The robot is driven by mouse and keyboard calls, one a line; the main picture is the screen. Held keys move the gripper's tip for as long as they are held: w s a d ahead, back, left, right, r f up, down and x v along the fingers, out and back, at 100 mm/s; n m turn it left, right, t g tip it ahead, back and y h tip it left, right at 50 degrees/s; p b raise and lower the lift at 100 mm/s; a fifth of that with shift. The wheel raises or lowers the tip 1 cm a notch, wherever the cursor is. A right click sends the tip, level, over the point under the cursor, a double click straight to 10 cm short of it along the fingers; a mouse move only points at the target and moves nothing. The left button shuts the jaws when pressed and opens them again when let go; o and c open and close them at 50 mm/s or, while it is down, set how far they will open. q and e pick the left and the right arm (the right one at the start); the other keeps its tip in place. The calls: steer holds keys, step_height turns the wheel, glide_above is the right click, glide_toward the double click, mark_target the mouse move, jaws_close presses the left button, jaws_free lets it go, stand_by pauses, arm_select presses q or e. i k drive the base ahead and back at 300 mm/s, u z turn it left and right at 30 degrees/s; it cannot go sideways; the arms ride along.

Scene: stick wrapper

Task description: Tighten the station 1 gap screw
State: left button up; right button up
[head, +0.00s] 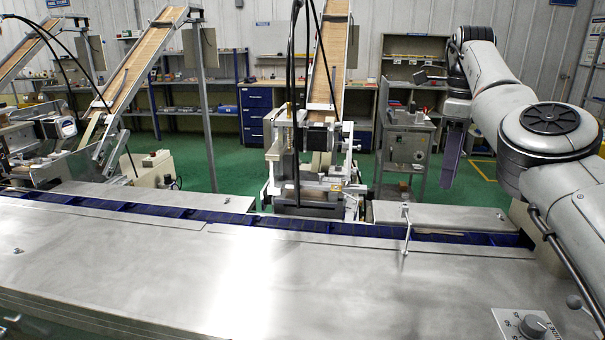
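My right gripper (448,184) hangs from the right arm with its long purple-grey fingers pointing down, above and behind the right end of the steel bench. The fingers overlap in this view, so their opening does not show, and nothing is seen held between them. A feeder station (315,165) with a black motor block and brass-coloured parts stands at the middle, behind the bench's far edge. No screw can be clearly picked out on it, and no station number is readable. My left gripper is not in view.
The steel bench top (130,270) is mostly bare. A dark blue channel (285,222) runs along its far side. A thin bent metal rod (405,232) stands up near the channel. A dial panel (530,325) is at front right. Sloped conveyors (145,55) stand behind.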

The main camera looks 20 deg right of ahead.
mark_target(345, 182)
steer(key=u, duration=2.05)
steer(key=k, duration=1.15)
steer(key=z, duration=1.25)
steer(key=i, duration=1)
